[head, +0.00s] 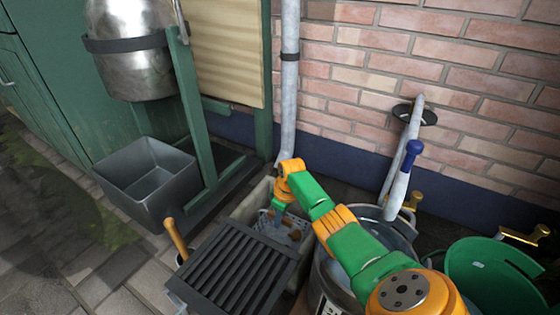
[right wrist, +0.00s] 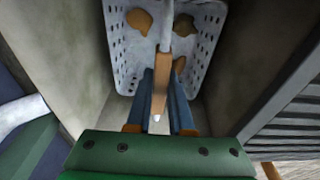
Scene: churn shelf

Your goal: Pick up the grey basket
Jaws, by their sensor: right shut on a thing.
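The grey basket (right wrist: 205,45) is a pale, perforated basket with brown lumps in it, seen from above in the right wrist view. It sits down inside a stone trough (head: 245,205). In the head view the basket (head: 297,228) shows only in part, behind the dark grate and beside my arm. My right gripper (right wrist: 161,88) is over the basket, its blue fingers shut on the brown grip of the basket's handle. In the head view the right gripper (head: 277,212) reaches down into the trough and its fingertips are hard to make out. My left gripper is not in view.
A dark slatted grate (head: 235,272) lies close in front of the basket. A metal tub (head: 335,272) stands right of the trough, and a green bucket (head: 490,275) farther right. A grey bin (head: 150,185) and a metal churn (head: 130,50) are at left. A downpipe (head: 289,90) rises behind.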

